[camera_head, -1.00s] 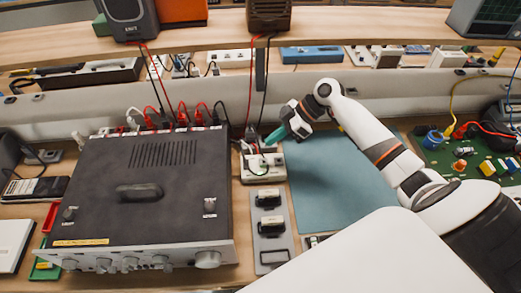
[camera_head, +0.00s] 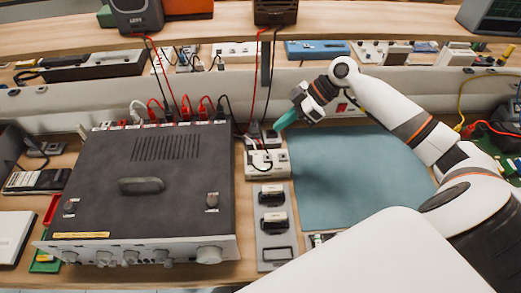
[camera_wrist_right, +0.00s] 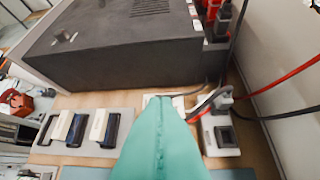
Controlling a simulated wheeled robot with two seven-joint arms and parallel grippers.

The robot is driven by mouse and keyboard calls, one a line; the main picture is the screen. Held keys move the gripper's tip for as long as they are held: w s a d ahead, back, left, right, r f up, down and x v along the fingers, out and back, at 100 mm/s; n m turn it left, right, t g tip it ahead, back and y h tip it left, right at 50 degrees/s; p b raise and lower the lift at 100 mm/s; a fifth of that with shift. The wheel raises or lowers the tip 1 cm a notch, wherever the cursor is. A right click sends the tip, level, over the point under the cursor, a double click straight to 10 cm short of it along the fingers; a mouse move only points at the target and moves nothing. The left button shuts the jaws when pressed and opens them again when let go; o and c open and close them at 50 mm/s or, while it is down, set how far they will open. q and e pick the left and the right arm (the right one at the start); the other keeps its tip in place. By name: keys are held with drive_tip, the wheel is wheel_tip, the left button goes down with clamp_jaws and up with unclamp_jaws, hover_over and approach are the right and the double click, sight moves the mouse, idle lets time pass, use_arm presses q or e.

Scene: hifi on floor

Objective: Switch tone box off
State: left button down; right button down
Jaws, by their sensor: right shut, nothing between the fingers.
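My right gripper (camera_head: 285,121) has teal fingers that are shut and empty. It is just above and to the right of a small white socket box (camera_head: 267,164) with dark plugs and cables at its back. My left gripper is not in view.
A large dark amplifier (camera_head: 150,185) with front knobs stands left of the plate. Red and black cables rise behind it. A bare teal mat (camera_head: 345,180) lies to the right. A wooden shelf (camera_head: 215,22) crosses the back.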

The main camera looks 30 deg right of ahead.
drive_tip(key=shift+a+r, duration=0.1)
idle(0.3)
drive_tip(key=p, duration=0.3)
hover_over(256, 162)
drive_tip(key=f, duration=0.7)
drive_tip(key=shift+w, duration=0.2)
drive_tip(key=f, duration=0.2)
drive_tip(key=f+p, duration=0.1)
drive_tip(key=shift+s+f, duration=0.15)
drive_tip(key=shift+s, duration=0.1)
drive_tip(key=shift+f, duration=0.35)
